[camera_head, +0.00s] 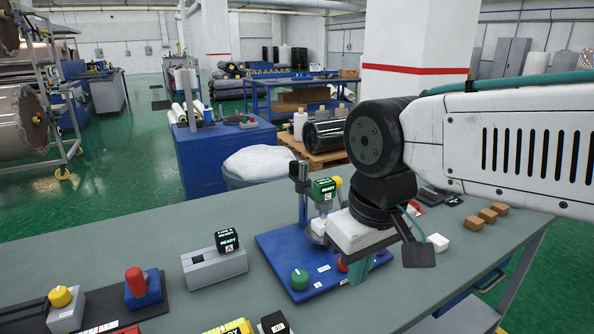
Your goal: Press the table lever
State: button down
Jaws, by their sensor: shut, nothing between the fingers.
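My arm reaches in from the right over the grey-green table (190,224). My gripper (361,270) points down, shut and empty, over the right part of a blue-based press fixture (282,262). The fixture has a metal post, a green knob (299,279) and a yellow knob (338,182) at the top; my gripper hides much of its right side. At the left is a lever with a yellow knob (60,296) on a grey block. Next to it stands a red handle (135,281) on a blue block. I cannot tell which one is the table lever.
A grey box with a black "READY A" block (227,240) sits left of the fixture. Yellow and black blocks (230,327) lie at the front edge. Small brown blocks (487,215) lie at the right. The table's front right is clear.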

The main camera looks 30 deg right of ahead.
aim_at(337, 179)
jog(key=k, duration=1)
jog(key=z, duration=1.05)
jog(key=i, duration=0.65)
jog(key=u, duration=1)
jog(key=i, duration=0.5)
